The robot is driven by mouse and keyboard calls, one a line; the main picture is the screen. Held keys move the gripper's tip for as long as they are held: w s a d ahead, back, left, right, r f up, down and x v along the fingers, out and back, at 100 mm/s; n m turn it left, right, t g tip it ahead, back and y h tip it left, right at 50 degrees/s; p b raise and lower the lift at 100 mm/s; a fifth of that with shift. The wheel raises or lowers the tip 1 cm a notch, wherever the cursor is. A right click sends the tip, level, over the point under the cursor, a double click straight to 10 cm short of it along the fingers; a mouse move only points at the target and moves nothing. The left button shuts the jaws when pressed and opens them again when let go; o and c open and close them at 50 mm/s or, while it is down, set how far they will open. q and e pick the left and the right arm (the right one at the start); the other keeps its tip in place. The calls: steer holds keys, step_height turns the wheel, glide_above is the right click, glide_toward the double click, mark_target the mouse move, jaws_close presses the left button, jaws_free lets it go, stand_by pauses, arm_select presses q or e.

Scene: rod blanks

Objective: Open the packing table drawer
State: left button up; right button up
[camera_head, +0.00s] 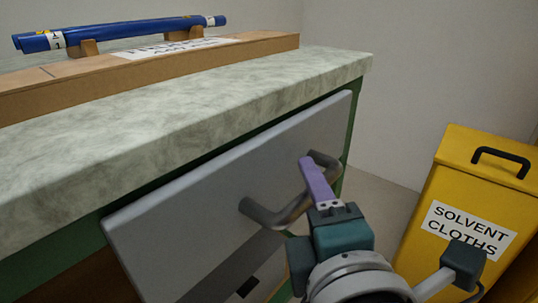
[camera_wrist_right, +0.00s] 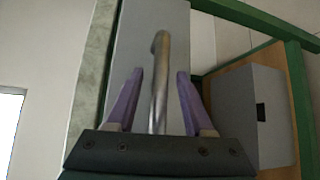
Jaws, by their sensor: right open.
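The packing table drawer (camera_head: 190,205) has a flat grey front under the pale stone-patterned tabletop (camera_head: 190,125). It also shows in the right wrist view (camera_wrist_right: 140,45). Its grey metal bar handle (camera_head: 268,216) stands out from the front. My right gripper (camera_head: 312,172) is at the right part of this handle, and only one purple finger shows clearly in the head view. In the right wrist view, the handle (camera_wrist_right: 159,85) runs between the two open purple fingers (camera_wrist_right: 160,78), with gaps on both sides. My left gripper is not in view.
A yellow bin (camera_head: 420,225) labelled SOLVENT CLOTHS stands right of the table, close to my right arm. Blue rods (camera_head: 125,32) lie on wooden supports on a long brown box (camera_head: 200,55) on the tabletop. Green table framing (camera_wrist_right: 262,20) borders the drawer.

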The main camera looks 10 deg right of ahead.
jaws_close()
stand_by(0.3)
stand_by(1.1)
